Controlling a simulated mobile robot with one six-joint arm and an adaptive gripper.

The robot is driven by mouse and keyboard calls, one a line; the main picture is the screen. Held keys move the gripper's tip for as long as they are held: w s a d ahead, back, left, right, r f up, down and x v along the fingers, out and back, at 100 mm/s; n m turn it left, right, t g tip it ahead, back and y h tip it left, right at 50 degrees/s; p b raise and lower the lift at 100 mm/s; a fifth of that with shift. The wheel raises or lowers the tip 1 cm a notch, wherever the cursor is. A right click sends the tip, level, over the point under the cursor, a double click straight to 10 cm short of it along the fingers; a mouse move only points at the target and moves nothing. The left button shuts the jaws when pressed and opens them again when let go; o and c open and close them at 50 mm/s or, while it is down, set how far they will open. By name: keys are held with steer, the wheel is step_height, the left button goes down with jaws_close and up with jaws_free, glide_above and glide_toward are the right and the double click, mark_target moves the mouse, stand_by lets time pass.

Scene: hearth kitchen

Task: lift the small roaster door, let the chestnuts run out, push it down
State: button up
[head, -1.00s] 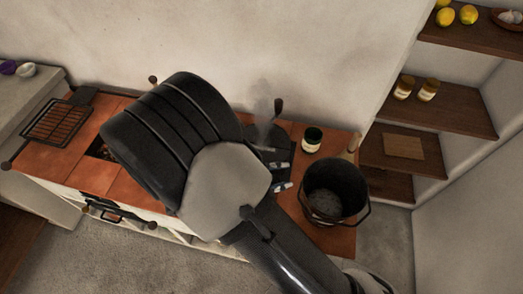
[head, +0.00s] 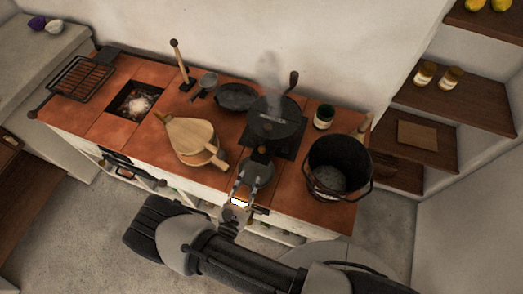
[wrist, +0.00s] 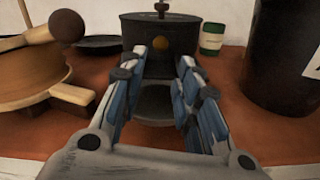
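The round dark roaster (head: 274,122) stands on the tiled counter with steam above it and a crank at its back. In the wrist view, the roaster's front (wrist: 195,37) is straight ahead, with a round brown knob (wrist: 161,43) low on it. The small door's outline cannot be made out, and no chestnuts show. A grey dish (head: 262,174) sits in front of the roaster; it also shows in the wrist view (wrist: 155,105). My gripper (wrist: 163,58) is open and empty above the dish, its fingertips on either side of the knob's line. Contact cannot be told.
A black bucket (head: 322,185) and a green jar (head: 324,117) stand right.

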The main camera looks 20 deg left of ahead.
mark_target(262, 151)
steer(key=w, duration=0.4)
steer(key=w+b, duration=0.1)
steer(key=w, duration=0.3)
steer(key=w+d, duration=0.1)
steer(key=w, duration=0.4)
steer(key=shift+b, duration=0.3)
steer(key=shift+c, duration=0.2)
jaws_close()
